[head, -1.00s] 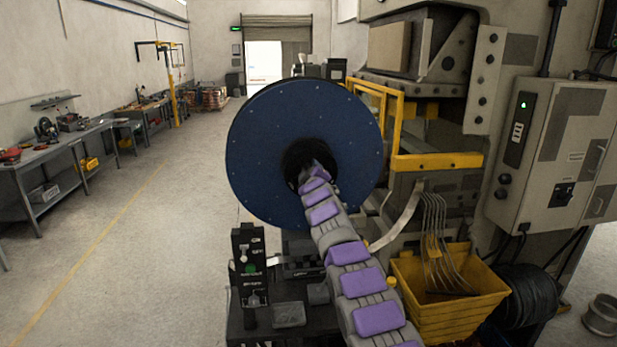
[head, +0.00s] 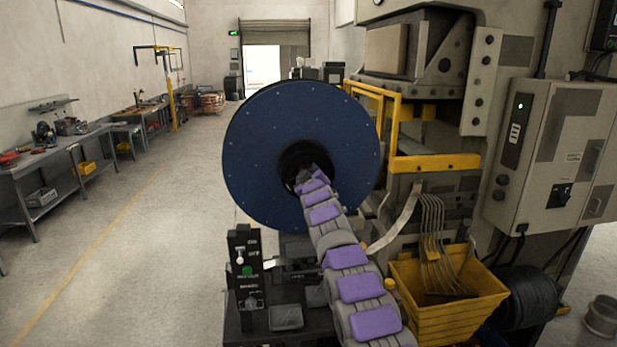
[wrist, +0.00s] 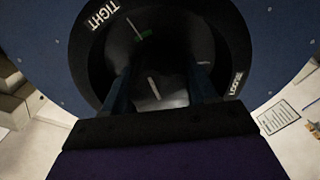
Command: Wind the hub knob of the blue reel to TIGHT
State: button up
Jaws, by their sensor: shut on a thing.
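The blue reel (head: 262,130) stands upright ahead of me in the head view, a large disc with a dark hub (head: 296,152). My arm reaches into the hub, which hides the gripper tips there. In the wrist view the black hub ring (wrist: 88,55) carries the word TIGHT at upper left and LOOSE at right. My gripper (wrist: 162,78) has one finger on each side of the dark hub knob (wrist: 152,97) and is shut on it. The knob's outline is dark and hard to make out.
A small control stand (head: 245,270) is left of my arm. A yellow bin (head: 440,310) and a large machine with a yellow frame (head: 435,163) stand to the right. The floor on the left is open up to the workbenches (head: 75,155).

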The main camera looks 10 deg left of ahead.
jog(key=o, duration=0.6)
jog(key=shift+a, duration=0.1)
jog(key=o, duration=0.4)
jog(key=shift+a, duration=0.25)
jog(key=shift+o, duration=0.2)
jog(key=shift+r, duration=0.1)
jog(key=shift+d, duration=0.2)
jog(key=shift+s+d+b, duration=0.15)
jog(key=shift+s+b, duration=0.15)
jog(key=shift+b, duration=0.4)
jog(key=b+v, duration=1.1)
jog(key=v, duration=0.5)
jog(key=shift+s+a, duration=0.2)
jog(key=shift+s, duration=0.1)
